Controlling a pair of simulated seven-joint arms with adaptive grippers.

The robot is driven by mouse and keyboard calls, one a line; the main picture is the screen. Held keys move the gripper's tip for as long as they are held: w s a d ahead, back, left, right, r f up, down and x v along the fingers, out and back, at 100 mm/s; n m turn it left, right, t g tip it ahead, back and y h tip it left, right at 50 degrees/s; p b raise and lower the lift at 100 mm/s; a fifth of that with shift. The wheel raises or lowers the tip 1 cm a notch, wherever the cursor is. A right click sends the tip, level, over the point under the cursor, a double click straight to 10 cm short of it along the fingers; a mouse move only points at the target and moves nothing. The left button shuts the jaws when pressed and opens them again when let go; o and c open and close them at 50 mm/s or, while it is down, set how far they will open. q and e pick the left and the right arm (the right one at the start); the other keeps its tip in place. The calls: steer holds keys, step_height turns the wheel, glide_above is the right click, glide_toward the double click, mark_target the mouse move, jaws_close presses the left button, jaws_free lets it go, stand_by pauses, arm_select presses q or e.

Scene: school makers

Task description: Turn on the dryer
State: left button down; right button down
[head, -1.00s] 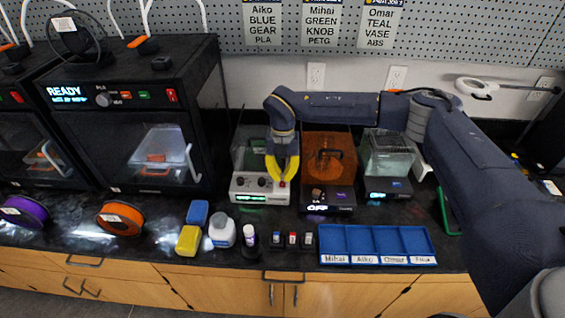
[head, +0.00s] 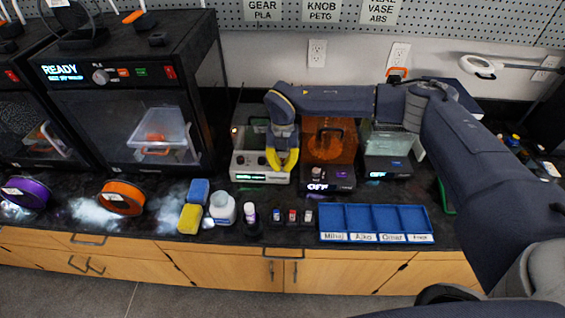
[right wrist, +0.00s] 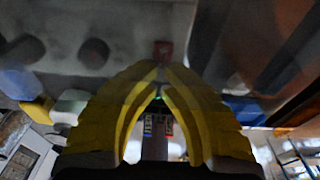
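The grey box (head: 245,174) at the left of the row of three appliances looks like the dryer. It has a clear-walled top, knobs and a lit green display on its front. My right gripper (head: 283,174) is at the right end of this front panel. Its yellow fingers are closed together and hold nothing. In the right wrist view, the fingertips (right wrist: 161,66) meet just below a small red switch (right wrist: 163,50) on the panel, with round dark knobs (right wrist: 94,53) to the left. I cannot tell whether they touch it. My left gripper is out of view.
A unit with an orange cover (head: 325,137) and an OFF display stands immediately right of the grey box. A third unit (head: 388,165) is beyond it. Bottles, small vials and a blue labelled tray (head: 375,218) line the front. A 3D printer (head: 125,115) stands left.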

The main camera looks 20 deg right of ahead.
steer(key=shift+r, duration=0.1)
stand_by(0.3)
steer(key=shift+r, duration=0.7)
steer(key=shift+r, duration=0.3)
step_height(320, 180, up, 13)
steer(key=s, duration=0.1)
steer(key=shift+s+a+r, duration=0.15)
steer(key=shift+s+a, duration=0.1)
steer(key=shift+s, duration=0.05)
stand_by(0.4)
